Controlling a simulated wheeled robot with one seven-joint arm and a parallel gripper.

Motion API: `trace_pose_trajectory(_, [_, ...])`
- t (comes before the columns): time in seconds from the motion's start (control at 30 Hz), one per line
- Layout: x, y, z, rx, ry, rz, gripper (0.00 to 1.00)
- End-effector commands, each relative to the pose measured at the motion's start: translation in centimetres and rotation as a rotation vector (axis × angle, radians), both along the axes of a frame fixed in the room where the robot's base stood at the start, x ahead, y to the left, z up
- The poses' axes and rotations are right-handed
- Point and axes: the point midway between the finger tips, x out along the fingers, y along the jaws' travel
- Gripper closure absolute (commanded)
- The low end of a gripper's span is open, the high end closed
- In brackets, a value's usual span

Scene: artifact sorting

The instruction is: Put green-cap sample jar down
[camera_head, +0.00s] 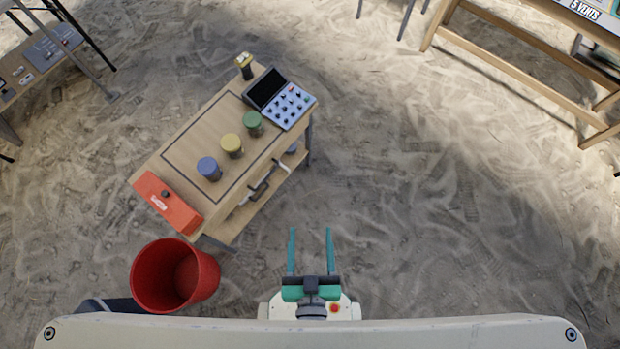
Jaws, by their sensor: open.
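The green-cap sample jar (253,123) stands upright on the wooden table (163,160), inside a dark outlined rectangle, close to the control device. A yellow-cap jar (231,145) and a blue-cap jar (209,168) stand in a row with it, toward the lower left. My gripper (311,232) is open and empty, its teal fingers pointing up the picture over the sandy floor. It is apart from the table, below and to the right of the jars.
A device with a dark screen and knobs (288,106) and a small yellow-and-black item (244,66) are at the table's far end. A red box (167,203) lies at the near end. A red bucket (174,276) stands on the floor. Sand to the right is clear.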

Motion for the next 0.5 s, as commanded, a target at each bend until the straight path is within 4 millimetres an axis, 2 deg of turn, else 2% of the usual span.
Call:
trace_pose_trajectory(0.03, [-1.1, 0.0, 1.2, 0.004, -0.005, -0.007, 0.40])
trace_pose_trajectory(0.2, [-2.9, 0.1, 4.1, 0.015, -0.031, -0.020, 0.40])
trace_pose_trajectory(0.3, [-3.2, 0.1, 4.8, 0.016, -0.038, -0.022, 0.40])
trace_pose_trajectory(0.5, [-3.2, 0.1, 4.9, 0.017, -0.040, -0.022, 0.40])
